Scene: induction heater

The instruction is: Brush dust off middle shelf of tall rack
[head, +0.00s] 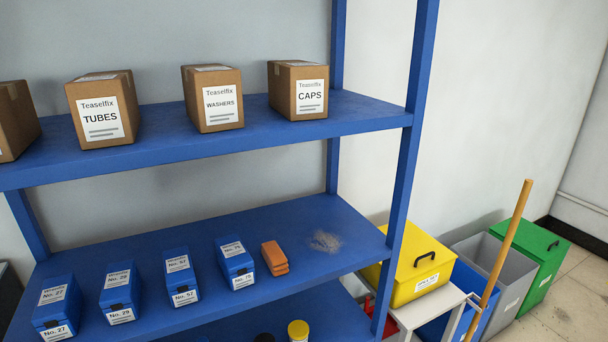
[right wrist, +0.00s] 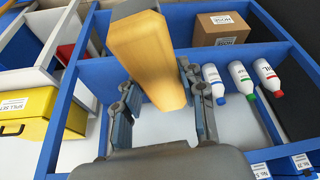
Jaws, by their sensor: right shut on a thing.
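Grey dust (head: 325,241) lies in a patch near the right end of the middle shelf (head: 300,213) of the blue rack. My right gripper is outside the head view. In the right wrist view my right gripper (right wrist: 158,100) is shut on a thick tan wooden piece (right wrist: 150,55), with a finger on each side. The bristles, if it has any, are hidden. A long tan stick (head: 507,243) slants up at the right in the head view. Its lower end is cut off, and I cannot tell whether it is the held piece. My left gripper is not in view.
An orange block stack (head: 274,257) lies just left of the dust, beside several blue boxes (head: 235,262). Cardboard boxes (head: 299,90) stand on the shelf above. A blue post (head: 405,170) bounds the shelf's right side. A yellow case (head: 420,270) and bins stand beyond it.

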